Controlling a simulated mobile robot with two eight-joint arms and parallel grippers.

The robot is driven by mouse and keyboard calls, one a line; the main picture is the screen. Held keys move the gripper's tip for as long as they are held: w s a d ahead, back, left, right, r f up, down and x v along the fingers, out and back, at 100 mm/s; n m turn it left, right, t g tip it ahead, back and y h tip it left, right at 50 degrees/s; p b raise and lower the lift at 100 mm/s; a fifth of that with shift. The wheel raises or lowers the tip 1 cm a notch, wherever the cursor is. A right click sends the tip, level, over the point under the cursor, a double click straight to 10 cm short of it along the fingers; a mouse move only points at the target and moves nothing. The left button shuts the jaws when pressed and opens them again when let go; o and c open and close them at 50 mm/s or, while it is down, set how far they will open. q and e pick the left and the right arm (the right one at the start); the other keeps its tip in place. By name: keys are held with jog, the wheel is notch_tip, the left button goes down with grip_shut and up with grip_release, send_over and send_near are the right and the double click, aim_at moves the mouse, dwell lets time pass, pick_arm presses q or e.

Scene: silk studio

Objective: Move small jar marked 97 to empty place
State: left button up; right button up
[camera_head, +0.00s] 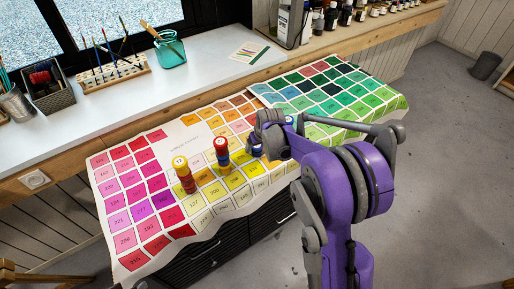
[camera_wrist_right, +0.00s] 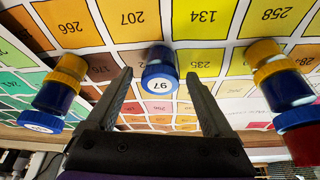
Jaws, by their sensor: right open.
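The small jar marked 97 (camera_wrist_right: 157,84) has a blue lid with a white round label and sits on the color chart, between the fingers of my right gripper (camera_wrist_right: 159,75) in the wrist view. The fingers are open on either side of it, and I see gaps on both sides. In the head view my right gripper (camera_head: 264,142) is over the chart's middle and largely hides this jar. My left gripper is not in view. Which square is the empty place cannot be told.
A blue and yellow jar stack (camera_wrist_right: 61,88) stands on one side in the wrist view. A stack with yellow, blue and red parts (camera_wrist_right: 284,85) stands on the other. In the head view a red and yellow stack (camera_head: 184,176) stands left on the color chart (camera_head: 120,215).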

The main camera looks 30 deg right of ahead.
jog(key=v, duration=0.9)
jog(key=s+a, duration=0.7)
jog(key=s, duration=0.5)
jog(key=s+a+n, duration=0.1)
jog(key=s+a, duration=0.6)
jog(key=s, duration=0.6)
jog(key=shift+s+a+f+t+y+p, duration=0.2)
jog(key=shift+a+f+t+y+p, duration=0.1)
jog(key=shift+f+t, duration=0.1)
